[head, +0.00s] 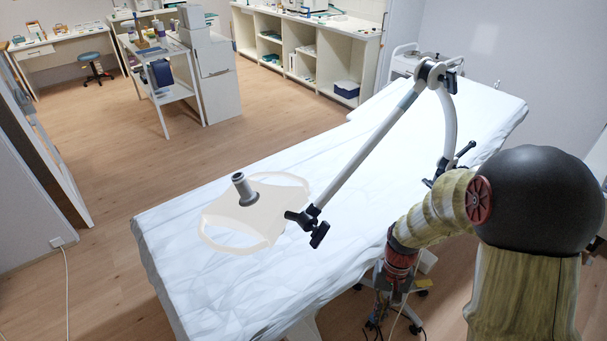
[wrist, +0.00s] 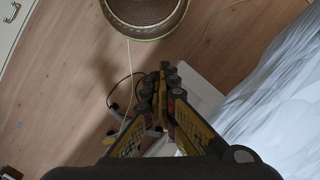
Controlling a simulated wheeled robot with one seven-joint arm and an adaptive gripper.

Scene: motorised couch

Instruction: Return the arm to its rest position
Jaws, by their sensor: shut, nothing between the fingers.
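My arm comes in at the right of the head view and bends down beside the near side of the couch (head: 330,210). Its lower end, with a red band, hangs below the couch top, and the fingers are hard to make out there. In the wrist view my gripper (wrist: 166,72) points down past the couch edge. Its yellow and black fingers are together, with nothing between them. The white-sheeted couch edge (wrist: 280,110) is just right of the fingers, apart from them.
A jointed pole (head: 372,150) with black clamps arches over the couch. A pale looped board (head: 265,195) with a grey cylinder (head: 243,189) lies on the sheet. A white cart (head: 213,75) and shelves (head: 300,50) stand behind. Wooden floor (head: 130,150) is open at left.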

